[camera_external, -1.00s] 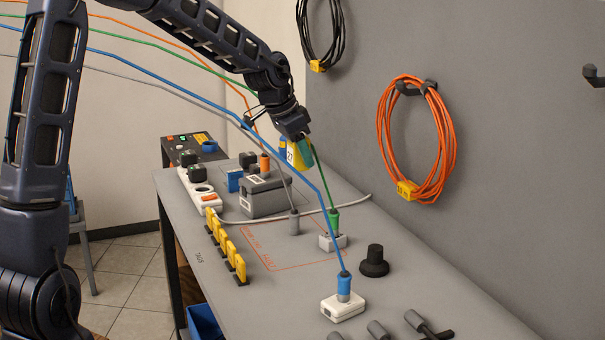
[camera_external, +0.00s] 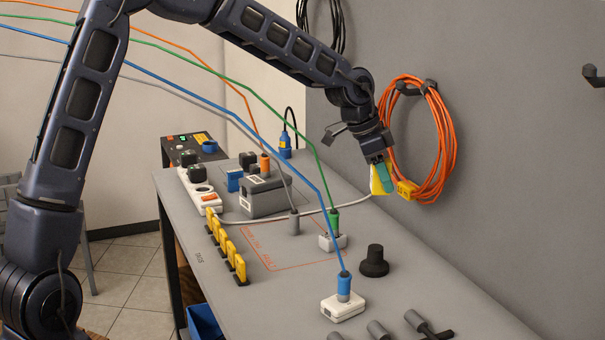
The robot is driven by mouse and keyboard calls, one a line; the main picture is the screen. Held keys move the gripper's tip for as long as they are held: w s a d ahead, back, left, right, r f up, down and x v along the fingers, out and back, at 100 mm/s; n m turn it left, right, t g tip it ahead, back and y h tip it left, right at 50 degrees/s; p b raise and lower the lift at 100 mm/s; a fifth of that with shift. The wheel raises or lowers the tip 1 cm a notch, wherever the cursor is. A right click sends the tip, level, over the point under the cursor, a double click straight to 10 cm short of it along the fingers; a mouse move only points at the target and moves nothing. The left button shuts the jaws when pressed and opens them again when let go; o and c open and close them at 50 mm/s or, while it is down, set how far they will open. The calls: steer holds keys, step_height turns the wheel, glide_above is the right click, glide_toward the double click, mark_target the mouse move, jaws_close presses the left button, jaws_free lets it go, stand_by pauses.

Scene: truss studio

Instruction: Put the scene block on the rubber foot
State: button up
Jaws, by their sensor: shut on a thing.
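The scene block (camera_external: 377,186), yellow with a pale face, is in the air, clear of the table. My gripper (camera_external: 382,174) is shut on it; a teal part shows at the jaws and covers some of the block. The rubber foot (camera_external: 374,265) is a black, round, stepped piece standing on the grey table at the right. In the picture, the block is above the foot, with a clear gap between them. The top of the foot looks bare.
A white box with a blue plug (camera_external: 343,305) and a green plug (camera_external: 334,222) stand near the foot, their cables rising left. Orange coiled cable (camera_external: 440,135) hangs on the wall behind my gripper. Yellow tags (camera_external: 228,252) line the table's left side. Grey handles (camera_external: 415,320) lie in front.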

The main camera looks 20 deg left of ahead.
mark_target(379, 248)
step_height(379, 248, down, 14)
steer(key=shift+r, duration=0.2)
stand_by(0.4)
steer(key=shift+f, duration=0.1)
steer(key=o, duration=1)
